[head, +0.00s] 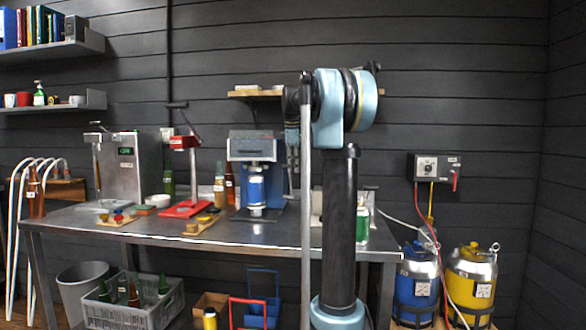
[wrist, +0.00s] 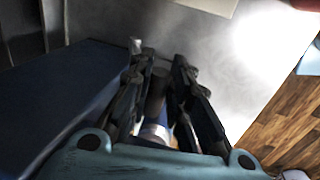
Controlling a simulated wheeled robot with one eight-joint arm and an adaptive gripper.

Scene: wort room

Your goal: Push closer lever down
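The blue-grey closer machine (head: 256,150) stands on the metal bench with a blue can (head: 256,188) in it. In the wrist view a dark blue housing (wrist: 60,95), probably this machine's, fills the left side. My gripper (wrist: 162,62) points down beside this housing. A dark rounded bar (wrist: 156,95), probably the closer lever, shows between its two fingers. Whether the fingers press on the bar or stand just around it is not clear. In the head view my gripper (head: 292,180) is at the machine's right side, partly hidden by a grey post and my arm.
On the metal bench (head: 150,232) a red bench press (head: 185,180) and bottles stand left of the machine. A crate of bottles (head: 130,300) is below. Blue (head: 415,285) and yellow kegs (head: 472,275) stand at the right. A wall shelf (head: 258,94) is behind.

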